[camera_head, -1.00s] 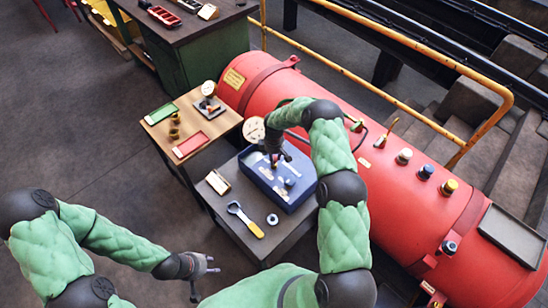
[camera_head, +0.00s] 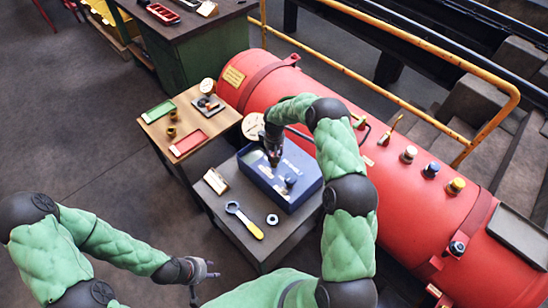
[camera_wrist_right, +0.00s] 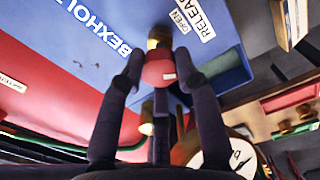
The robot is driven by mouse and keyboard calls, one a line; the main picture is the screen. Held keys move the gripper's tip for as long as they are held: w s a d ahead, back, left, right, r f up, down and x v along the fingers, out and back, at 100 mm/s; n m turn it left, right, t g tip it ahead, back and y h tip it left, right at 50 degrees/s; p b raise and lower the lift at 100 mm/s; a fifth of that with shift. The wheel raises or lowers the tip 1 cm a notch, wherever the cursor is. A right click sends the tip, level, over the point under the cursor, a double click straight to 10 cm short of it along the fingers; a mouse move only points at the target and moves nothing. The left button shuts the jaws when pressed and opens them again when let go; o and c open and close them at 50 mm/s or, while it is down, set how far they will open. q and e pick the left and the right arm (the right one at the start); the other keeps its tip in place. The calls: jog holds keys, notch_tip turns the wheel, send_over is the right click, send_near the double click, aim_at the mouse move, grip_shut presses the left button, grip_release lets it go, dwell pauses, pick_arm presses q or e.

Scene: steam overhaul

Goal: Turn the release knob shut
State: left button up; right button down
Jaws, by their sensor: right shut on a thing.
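The release knob is a red round knob with a small white mark (camera_wrist_right: 158,72) on a brass-coloured stem in the right wrist view. It sits by the "RELEASE" and "OPEN" labels (camera_wrist_right: 190,20) on the blue box (camera_head: 302,160). My right gripper (camera_wrist_right: 160,62) has its dark fingers closed around the knob. In the head view my right gripper (camera_head: 273,158) points down at the box's left part and hides the knob. My left gripper (camera_head: 208,272) is at the lower left, away from the box, with its fingers spread and empty.
The box stands on a grey table with a yellow-handled wrench (camera_head: 243,218) and a metal ring (camera_head: 272,219). A wooden table (camera_head: 160,127) with green and red trays is behind left. A large red boiler (camera_head: 390,170) lies close on the right, below a yellow rail (camera_head: 430,58).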

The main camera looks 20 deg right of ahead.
jog(key=m+b, duration=0.1)
jog(key=m, duration=0.1)
jog(key=m+b, duration=0.2)
jog(key=m, duration=0.1)
jog(key=shift+s+f+m, duration=0.2)
jog(key=shift+m, duration=0.1)
jog(key=m+b, duration=0.2)
jog(key=m, duration=0.3)
jog(key=shift+a, duration=0.1)
jog(key=shift+m, duration=0.4)
jog(key=c, duration=0.9)
grip_release()
jog(key=shift+s, duration=0.1)
jog(key=shift+r, duration=0.1)
jog(key=shift+w+r, duration=0.1)
jog(key=shift+w, duration=0.1)
jog(key=shift+r, duration=0.25)
notch_tip(320, 180, up, 11)
jog(key=shift+r, duration=0.15)
